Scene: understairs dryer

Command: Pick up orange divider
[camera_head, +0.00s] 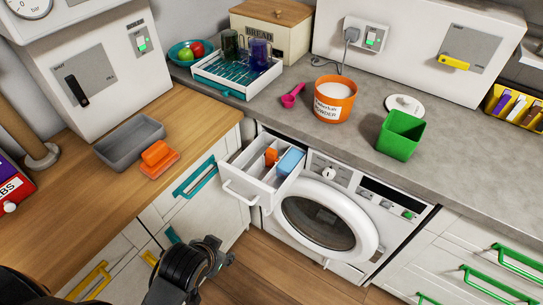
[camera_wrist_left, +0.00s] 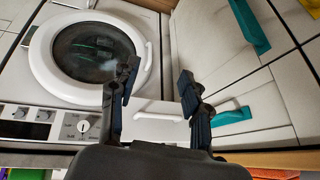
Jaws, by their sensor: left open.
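A small orange divider (camera_head: 271,157) stands inside the open white drawer (camera_head: 243,190) of the washing machine, beside a light blue block (camera_head: 290,163). My left gripper (camera_head: 222,250) is low in front of the cabinets in the head view, below and to the left of the drawer and apart from it. In the left wrist view my left gripper (camera_wrist_left: 160,75) is open and empty, with the white drawer front (camera_wrist_left: 155,130) behind its fingers. The divider is hidden in that view. My right gripper is not in view.
The machine's round door (camera_head: 320,220) is shut. A teal handle (camera_head: 194,176) sticks out of the cabinet left of the drawer. A grey tray (camera_head: 130,142) and an orange sponge-like item (camera_head: 158,158) are on the wooden counter. An orange tub (camera_head: 334,100) stands on the grey worktop.

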